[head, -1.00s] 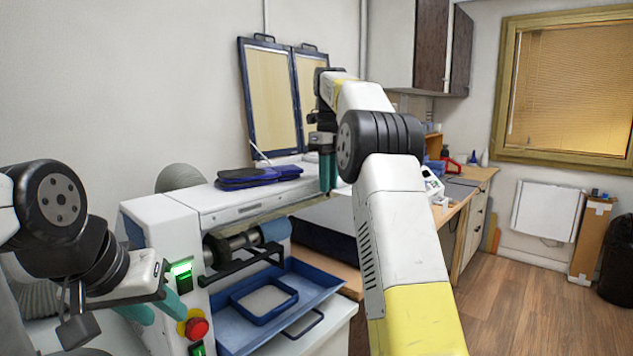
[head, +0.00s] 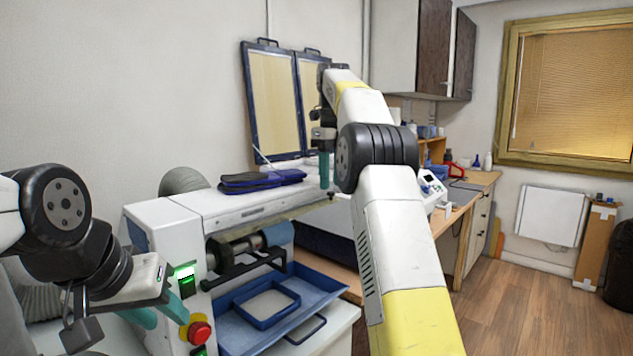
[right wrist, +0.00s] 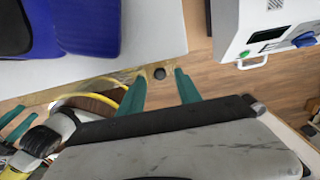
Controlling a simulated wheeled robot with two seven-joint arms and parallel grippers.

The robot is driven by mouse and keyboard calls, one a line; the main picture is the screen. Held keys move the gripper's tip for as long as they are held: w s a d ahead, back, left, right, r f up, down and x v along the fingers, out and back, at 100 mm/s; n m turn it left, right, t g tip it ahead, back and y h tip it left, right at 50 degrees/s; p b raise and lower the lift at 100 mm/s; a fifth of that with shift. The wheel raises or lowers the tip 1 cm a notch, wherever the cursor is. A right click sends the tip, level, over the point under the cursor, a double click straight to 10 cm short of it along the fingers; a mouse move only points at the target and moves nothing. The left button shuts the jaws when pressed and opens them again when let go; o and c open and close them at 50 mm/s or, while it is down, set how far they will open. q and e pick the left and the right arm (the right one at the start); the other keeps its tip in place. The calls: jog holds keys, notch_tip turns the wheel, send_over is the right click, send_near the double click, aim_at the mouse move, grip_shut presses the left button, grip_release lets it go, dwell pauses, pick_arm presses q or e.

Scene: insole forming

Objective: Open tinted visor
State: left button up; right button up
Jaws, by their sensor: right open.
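The tinted visor shows as a thin yellowish strip (head: 285,211) along the front top edge of the white machine (head: 150,240). It also shows in the right wrist view as a yellowish edge (right wrist: 95,84) with a small dark knob (right wrist: 159,73). It looks lowered over the roller. My right gripper (head: 325,187) points down at the strip's right end. In the right wrist view its teal fingers (right wrist: 160,80) are apart, with the knob between their tips; contact cannot be told. My left gripper (head: 164,322) has its fingers apart and empty, at the machine's left front.
A dark blue pad or case (head: 260,181) lies on the machine top. A blue tray (head: 300,337) sits below the roller (head: 240,247). A red stop button (head: 200,332) is near my left gripper. Framed panels (head: 275,100) stand behind. A white device (right wrist: 265,30) stands to the right.

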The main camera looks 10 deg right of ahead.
jog(key=shift+r, duration=0.65)
jog(key=shift+s+a+r, duration=0.15)
jog(key=shift+s, duration=0.25)
jog(key=s+a+r, duration=0.1)
jog(key=s+a, duration=0.3)
jog(key=s, duration=1)
jog(key=shift+s, duration=0.3)
jog(key=shift+r, duration=0.1)
jog(key=s+f+n+t+y, duration=0.1)
jog(key=s+f+n+t, duration=0.2)
jog(key=s+f+n, duration=0.4)
jog(key=s+f+n+t+y, duration=0.1)
jog(key=s+f+n+t, duration=0.2)
jog(key=n, duration=1.9)
jog(key=s+f, duration=0.4)
jog(key=s, duration=0.4)
jog(key=shift+f, duration=0.25)
